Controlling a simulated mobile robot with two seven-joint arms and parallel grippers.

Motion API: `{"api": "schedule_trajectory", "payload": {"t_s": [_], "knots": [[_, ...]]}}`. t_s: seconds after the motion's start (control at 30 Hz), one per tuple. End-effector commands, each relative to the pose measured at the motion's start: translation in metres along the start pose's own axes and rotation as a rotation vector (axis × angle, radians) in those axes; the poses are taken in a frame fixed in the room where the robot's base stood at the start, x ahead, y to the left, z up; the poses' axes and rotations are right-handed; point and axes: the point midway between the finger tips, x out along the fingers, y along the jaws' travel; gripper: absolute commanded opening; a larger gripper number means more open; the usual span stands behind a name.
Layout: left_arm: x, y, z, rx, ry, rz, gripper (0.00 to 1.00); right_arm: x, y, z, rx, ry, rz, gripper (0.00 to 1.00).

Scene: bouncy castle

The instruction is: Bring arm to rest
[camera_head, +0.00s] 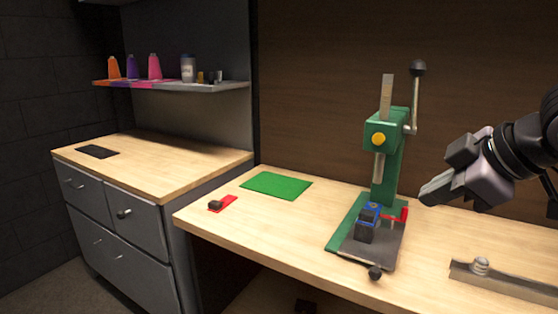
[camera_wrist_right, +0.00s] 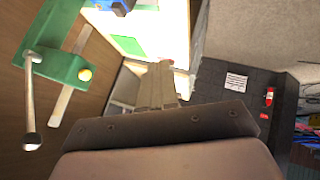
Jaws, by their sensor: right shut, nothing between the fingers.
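My right gripper (camera_head: 432,194) is shut and empty. It hangs in the air to the right of the green press, above the table, pointing left and slightly down. In the right wrist view its fingers (camera_wrist_right: 160,85) lie together with nothing between them. The green arbor press (camera_head: 385,150) stands upright on the table with its lever and black knob at the upper right. The gripper looks apart from it. The press also shows at the left of the right wrist view (camera_wrist_right: 60,65). My left gripper is not in view.
A dark and blue part sits on the press base (camera_head: 367,225). A metal rail (camera_head: 505,283) lies at the table's right front. A green mat (camera_head: 276,185) and a red piece (camera_head: 223,203) lie left. A cabinet (camera_head: 150,165) and a shelf with spools (camera_head: 175,85) stand farther left.

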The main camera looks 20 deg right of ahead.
Motion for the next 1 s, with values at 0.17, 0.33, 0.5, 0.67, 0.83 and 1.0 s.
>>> {"api": "schedule_trajectory", "payload": {"t_s": [0.17, 0.33, 0.5, 0.67, 0.83, 1.0], "knots": [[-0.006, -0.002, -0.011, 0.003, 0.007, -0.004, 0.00, 0.083, -0.010, 0.002, 0.132, 0.108, -0.066, 0.00], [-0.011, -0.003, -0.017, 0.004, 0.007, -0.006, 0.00, 0.157, -0.038, 0.023, 0.263, 0.173, -0.086, 0.00], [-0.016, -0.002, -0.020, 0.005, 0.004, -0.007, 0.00, 0.216, -0.089, 0.057, 0.381, 0.204, -0.084, 0.00], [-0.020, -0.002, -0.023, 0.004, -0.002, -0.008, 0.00, 0.252, -0.154, 0.095, 0.471, 0.210, -0.070, 0.00], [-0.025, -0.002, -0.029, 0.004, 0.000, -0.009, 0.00, 0.266, -0.236, 0.131, 0.538, 0.201, -0.051, 0.00], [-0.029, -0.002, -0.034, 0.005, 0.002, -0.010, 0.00, 0.259, -0.304, 0.151, 0.574, 0.193, -0.036, 0.00]]}}
